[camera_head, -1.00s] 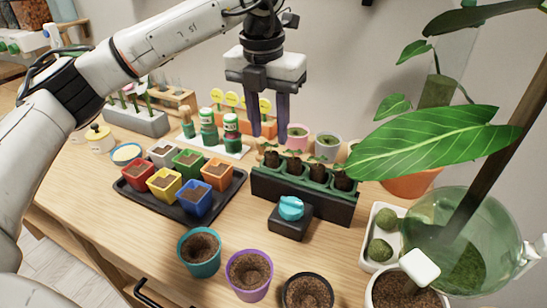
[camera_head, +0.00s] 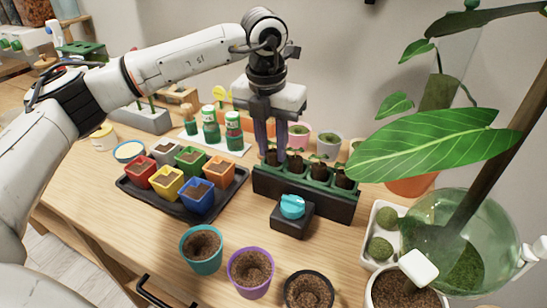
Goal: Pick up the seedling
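Several seedlings with dark root plugs and small green leaves stand upright in a row in a dark tray with a green top (camera_head: 305,193), right of centre. The leftmost seedling (camera_head: 271,157) is below and between the fingers of my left gripper (camera_head: 271,152). These two purple-grey fingers point down with a gap between them, at the tray's left end. The gripper looks open, and I cannot tell whether either finger touches the seedling.
A black tray of coloured square pots (camera_head: 171,203) stands left. A black box with a turquoise knob (camera_head: 292,206) sits in front of the seedling tray. Round pots, turquoise (camera_head: 201,249) and purple (camera_head: 250,272), stand nearer. A big leaf (camera_head: 430,143) overhangs the right side.

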